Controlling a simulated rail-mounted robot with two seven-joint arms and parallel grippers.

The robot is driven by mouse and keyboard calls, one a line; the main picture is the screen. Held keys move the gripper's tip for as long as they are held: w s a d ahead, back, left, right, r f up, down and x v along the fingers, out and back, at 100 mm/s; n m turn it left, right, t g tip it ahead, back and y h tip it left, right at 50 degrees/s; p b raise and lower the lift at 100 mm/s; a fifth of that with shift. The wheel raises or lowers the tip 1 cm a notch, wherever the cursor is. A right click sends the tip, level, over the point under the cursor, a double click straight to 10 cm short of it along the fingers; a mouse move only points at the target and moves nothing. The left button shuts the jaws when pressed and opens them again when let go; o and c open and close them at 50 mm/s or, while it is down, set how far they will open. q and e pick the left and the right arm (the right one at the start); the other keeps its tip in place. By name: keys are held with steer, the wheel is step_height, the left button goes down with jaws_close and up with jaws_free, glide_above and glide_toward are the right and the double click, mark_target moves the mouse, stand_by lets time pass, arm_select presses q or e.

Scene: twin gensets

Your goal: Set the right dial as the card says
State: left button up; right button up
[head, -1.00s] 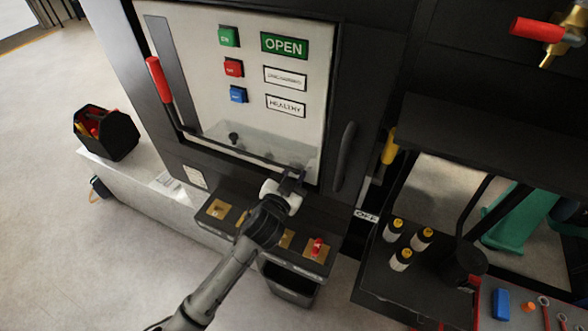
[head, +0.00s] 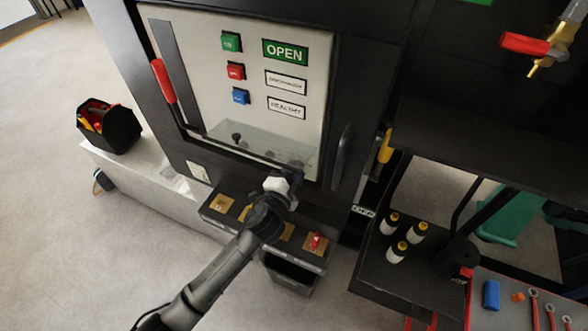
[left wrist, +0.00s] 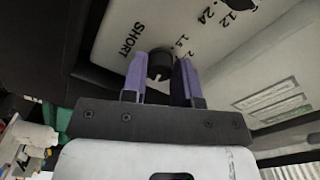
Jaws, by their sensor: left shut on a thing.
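The right dial (left wrist: 160,65) is a small black knob on the pale sloped ledge at the foot of the cabinet panel. Printed marks stand around it in the left wrist view, among them SHORT, 1.5, 2, 12 and 24. My left gripper (left wrist: 163,72) is shut on the dial, with one purple finger on each side. In the head view my left gripper (head: 292,174) hides most of this dial. A second black dial (head: 236,137) stands free on the ledge to the left. I cannot identify the card, and small print is unreadable. My right gripper is not in view.
Green, red and blue buttons (head: 236,71) and an OPEN sign (head: 285,52) are on the panel. A red-handled lever (head: 164,80) stands at its left. A dark shelf with a red switch (head: 315,242) lies below my gripper. Bottles (head: 397,252) stand on the right.

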arm_select(q)
steer(key=shift+m, duration=0.6)
steer(key=o, duration=0.9)
steer(key=shift+b+v, duration=0.8)
steer(key=shift+v, duration=6.15)
